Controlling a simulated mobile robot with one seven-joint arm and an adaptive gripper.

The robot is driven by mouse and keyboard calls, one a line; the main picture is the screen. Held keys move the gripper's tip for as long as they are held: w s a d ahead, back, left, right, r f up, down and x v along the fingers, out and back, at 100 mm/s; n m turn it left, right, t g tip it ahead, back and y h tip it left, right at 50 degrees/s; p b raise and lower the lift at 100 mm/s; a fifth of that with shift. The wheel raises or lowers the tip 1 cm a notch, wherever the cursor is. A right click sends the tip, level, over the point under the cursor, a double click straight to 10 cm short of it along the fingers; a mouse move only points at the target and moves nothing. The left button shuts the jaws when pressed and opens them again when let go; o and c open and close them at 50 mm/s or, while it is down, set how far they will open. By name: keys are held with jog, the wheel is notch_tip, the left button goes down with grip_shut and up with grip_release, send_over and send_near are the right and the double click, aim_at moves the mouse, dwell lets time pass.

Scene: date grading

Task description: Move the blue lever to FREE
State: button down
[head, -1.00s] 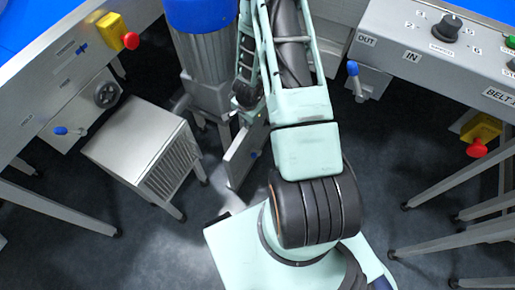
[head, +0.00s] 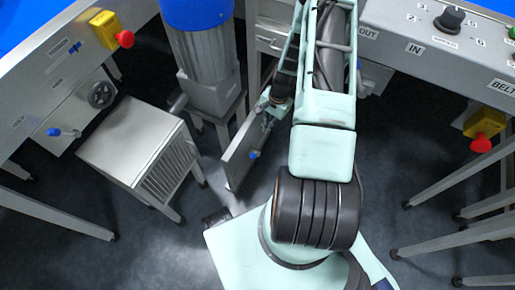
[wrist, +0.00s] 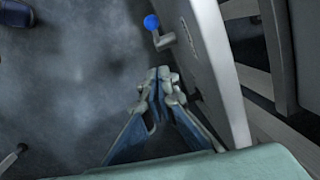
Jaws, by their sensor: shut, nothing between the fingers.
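Several blue-tipped levers show in the head view. Another lever (head: 253,155) is on a tilted grey panel (head: 241,153) at the centre. A third, at the right machine, is mostly hidden behind my arm. In the wrist view a blue knob (wrist: 151,22) on a short grey lever sticks out from a grey panel (wrist: 208,60). My gripper (wrist: 160,75) is shut and empty, beside that panel and apart from the knob. I cannot make out the word FREE.
A grey vented box (head: 135,140) stands at the left. A blue-topped motor (head: 203,50) is behind it. Red stop buttons on yellow boxes are on the left machine (head: 124,39) and the right one (head: 481,144). Table legs stand on both sides.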

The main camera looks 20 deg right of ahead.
jog(key=b, duration=0.4)
send_over(256, 153)
jog(key=d, duration=0.1)
notch_tip(256, 153, down, 12)
jog(key=shift+r, duration=0.1)
jog(key=shift+s+a+f, duration=0.2)
jog(key=shift+a+f, duration=0.1)
